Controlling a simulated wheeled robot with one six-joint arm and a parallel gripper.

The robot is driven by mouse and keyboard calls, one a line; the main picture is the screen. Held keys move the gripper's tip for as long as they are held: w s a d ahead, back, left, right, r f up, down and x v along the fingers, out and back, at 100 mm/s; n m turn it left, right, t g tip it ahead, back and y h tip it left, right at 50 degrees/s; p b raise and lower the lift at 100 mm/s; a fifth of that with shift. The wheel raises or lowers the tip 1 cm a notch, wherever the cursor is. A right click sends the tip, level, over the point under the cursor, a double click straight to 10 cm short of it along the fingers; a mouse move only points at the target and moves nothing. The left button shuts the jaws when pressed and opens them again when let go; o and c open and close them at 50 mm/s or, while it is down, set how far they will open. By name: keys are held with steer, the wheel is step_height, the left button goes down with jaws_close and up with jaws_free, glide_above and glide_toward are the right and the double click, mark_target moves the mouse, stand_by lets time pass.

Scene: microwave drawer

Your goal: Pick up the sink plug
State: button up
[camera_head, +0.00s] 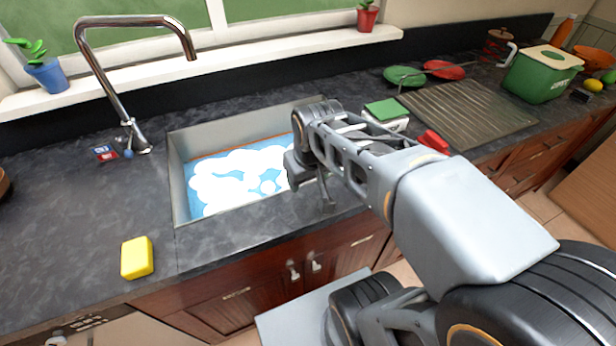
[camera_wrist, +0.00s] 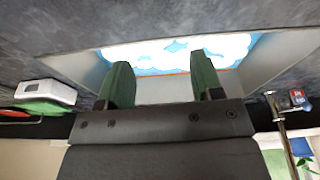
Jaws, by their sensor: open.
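The sink (camera_head: 183,207) is a grey basin set in the dark counter, holding blue water with white foam (camera_head: 240,172). It also shows in the wrist view, with the foam (camera_wrist: 180,50) beyond my fingers. I cannot make out the sink plug in either view; foam and my arm hide part of the basin. My gripper (camera_head: 308,180) is over the right side of the sink. In the wrist view my gripper (camera_wrist: 163,82) has its two green fingers wide apart, with nothing between them.
A curved tap (camera_head: 138,62) stands behind the sink at left. A yellow sponge (camera_head: 137,258) lies at the front left. A green-and-white box (camera_head: 386,113), a ribbed drainer (camera_head: 468,116) and a green bin (camera_head: 541,75) are at right. The left counter is largely clear.

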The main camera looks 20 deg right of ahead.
steer(key=w+d+f+n+g+b, duration=0.1)
steer(key=w+d+f+g+b, duration=0.15)
steer(key=w+d+f, duration=0.55)
steer(key=w+d+f+n+g+b, duration=0.1)
steer(key=w+d+f+b, duration=0.2)
steer(key=w, duration=0.8)
steer(key=shift+t, duration=0.25)
steer(key=f, duration=0.2)
steer(key=f+b, duration=0.1)
steer(key=f, duration=0.1)
steer(key=a+f, duration=0.1)
steer(key=f, duration=0.1)
steer(key=shift+w+a+f, duration=0.1)
steer(key=shift+w+f, duration=0.05)
steer(key=shift+f, duration=0.25)
steer(key=shift+a+f+b, duration=0.1)
steer(key=shift+f+b, duration=0.3)
steer(key=shift+f, duration=2.65)
steer(key=shift+c, duration=0.3)
steer(key=c, duration=0.9)
